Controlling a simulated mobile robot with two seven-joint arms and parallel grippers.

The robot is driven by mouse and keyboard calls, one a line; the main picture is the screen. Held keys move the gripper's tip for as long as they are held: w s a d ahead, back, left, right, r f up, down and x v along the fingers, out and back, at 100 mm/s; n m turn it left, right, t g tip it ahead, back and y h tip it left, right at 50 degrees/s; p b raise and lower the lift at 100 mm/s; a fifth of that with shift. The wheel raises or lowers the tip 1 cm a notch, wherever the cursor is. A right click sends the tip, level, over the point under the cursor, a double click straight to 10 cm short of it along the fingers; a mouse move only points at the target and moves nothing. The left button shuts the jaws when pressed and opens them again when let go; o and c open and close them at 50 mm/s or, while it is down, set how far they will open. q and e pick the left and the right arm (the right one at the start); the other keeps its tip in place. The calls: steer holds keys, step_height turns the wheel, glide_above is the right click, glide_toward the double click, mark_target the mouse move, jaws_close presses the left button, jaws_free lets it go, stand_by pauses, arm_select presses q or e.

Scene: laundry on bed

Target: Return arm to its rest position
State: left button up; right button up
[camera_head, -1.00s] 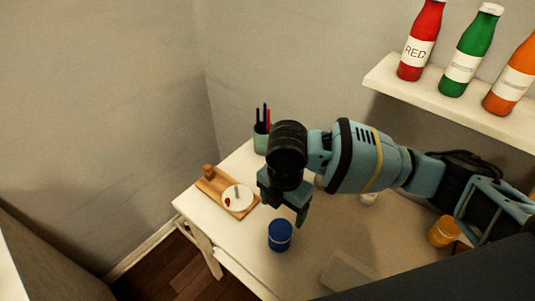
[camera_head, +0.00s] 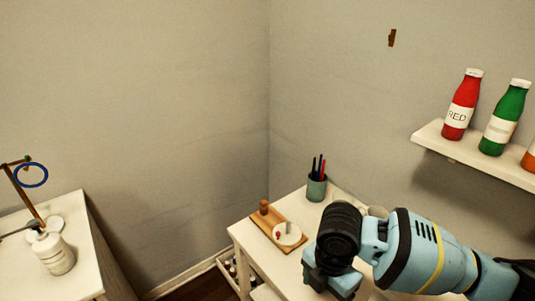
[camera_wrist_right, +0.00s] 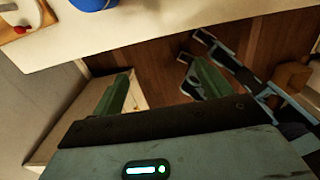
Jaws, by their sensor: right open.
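My right arm (camera_head: 430,255) comes in from the lower right in the head view and reaches over the white table (camera_head: 262,232). Its gripper (camera_head: 333,284) hangs at the bottom edge of that view, with its tips partly cut off. In the right wrist view the two green fingers of the right gripper (camera_wrist_right: 160,88) are wide apart with nothing between them. Below them are the table's edge and the wooden floor. My left gripper does not show in the head view.
A wooden board with a white plate (camera_head: 287,235) and a pen cup (camera_head: 316,188) stand near the table's back. Bottles (camera_head: 462,105) stand on a wall shelf (camera_head: 470,155). A white side table (camera_head: 85,215) with a bottle (camera_head: 52,253) is at left. A blue container (camera_wrist_right: 92,4) shows in the wrist view.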

steer(key=s+a+f+m+t+y, duration=0.4)
steer(key=s+a+f+m+y, duration=0.3)
steer(key=a+f+m, duration=0.45)
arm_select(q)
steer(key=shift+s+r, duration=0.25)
arm_select(e)
steer(key=s+d+f+m+t+h, duration=0.2)
steer(key=s+d+f+m, duration=0.3)
steer(key=s+d, duration=0.3)
steer(key=s+d+f+m+t+h, duration=0.2)
steer(key=s+d+f+m, duration=0.4)
steer(key=d, duration=0.5)
steer(key=s+m+h, duration=0.1)
steer(key=s, duration=0.1)
steer(key=shift+s+d+t, duration=0.3)
steer(key=shift+d+t, duration=0.05)
steer(key=shift+t, duration=0.05)
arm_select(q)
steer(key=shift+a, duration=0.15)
